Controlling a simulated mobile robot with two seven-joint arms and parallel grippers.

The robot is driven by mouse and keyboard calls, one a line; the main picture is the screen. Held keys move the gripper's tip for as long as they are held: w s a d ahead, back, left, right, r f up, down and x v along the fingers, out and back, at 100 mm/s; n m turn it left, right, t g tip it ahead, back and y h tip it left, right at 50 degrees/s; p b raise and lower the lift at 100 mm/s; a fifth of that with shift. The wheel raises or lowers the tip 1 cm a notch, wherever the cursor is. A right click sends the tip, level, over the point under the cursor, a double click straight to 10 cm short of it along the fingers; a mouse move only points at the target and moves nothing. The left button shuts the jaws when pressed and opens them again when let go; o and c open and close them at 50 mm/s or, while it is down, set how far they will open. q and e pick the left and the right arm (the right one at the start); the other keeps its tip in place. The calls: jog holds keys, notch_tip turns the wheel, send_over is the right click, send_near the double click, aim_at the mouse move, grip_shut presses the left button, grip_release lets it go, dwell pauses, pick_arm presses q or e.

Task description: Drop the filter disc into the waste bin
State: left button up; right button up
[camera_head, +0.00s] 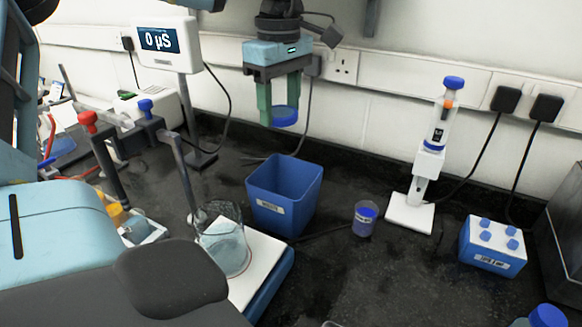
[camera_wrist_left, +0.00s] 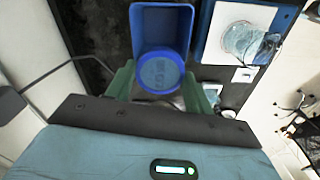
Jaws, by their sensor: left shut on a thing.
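My left gripper (camera_head: 279,108) points down and is shut on the blue filter disc (camera_head: 285,115), which sits between its green fingers. The disc also shows in the left wrist view (camera_wrist_left: 161,73), its round face overlapping the bin's edge. The blue waste bin (camera_head: 268,213), open at the top with a white label, stands on the dark bench. It also shows in the left wrist view (camera_wrist_left: 160,14). In the head view the disc is above the bin's rear rim, clear of it. My right gripper is not in view.
A glass beaker (camera_head: 226,250) on a white-topped plate stands left of the bin. A small cup with blue contents (camera_head: 364,218), a pipette on a stand (camera_head: 432,150) and a blue tube block (camera_head: 492,245) stand to the right. The wall is close behind.

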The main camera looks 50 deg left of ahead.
pick_arm(q)
jog(key=shift+w+a, duration=0.1)
jog(key=shift+a, duration=0.15)
jog(key=shift+w+a+f, duration=0.1)
jog(key=shift+f, duration=0.35)
jog(key=f+b, duration=0.1)
jog(key=f, duration=0.1)
jog(key=f+b, duration=0.2)
jog(key=f, duration=0.1)
jog(key=shift+w+a+f, duration=0.1)
jog(key=shift+w+f, duration=0.1)
jog(key=o, duration=1)
jog(key=shift+o, duration=0.2)
jog(key=shift+r, duration=0.1)
